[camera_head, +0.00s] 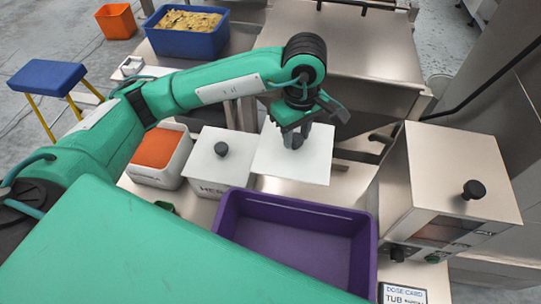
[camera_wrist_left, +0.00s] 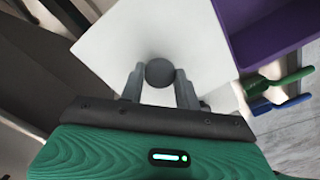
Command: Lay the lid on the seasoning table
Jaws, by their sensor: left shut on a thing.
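A square white lid (camera_head: 285,165) with a dark round knob is held level by my left gripper (camera_head: 295,137). In the left wrist view the two fingers of the gripper (camera_wrist_left: 160,88) stand on either side of the knob (camera_wrist_left: 160,72), and the lid (camera_wrist_left: 150,32) spreads out beneath. The lid is over the seasoning table (camera_head: 350,192), behind the purple tub and right of a lidded white tub. What is directly under the lid is hidden, and I cannot tell how high it is. My right gripper is not in view.
An open white tub of orange seasoning (camera_head: 157,148) and a white tub with its lid on (camera_head: 222,152) stand to the left. A purple tub (camera_head: 362,240) is in front. A steel machine (camera_head: 440,180) stands right. Green (camera_wrist_left: 282,80) and blue (camera_wrist_left: 282,103) handles lie beside the purple tub.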

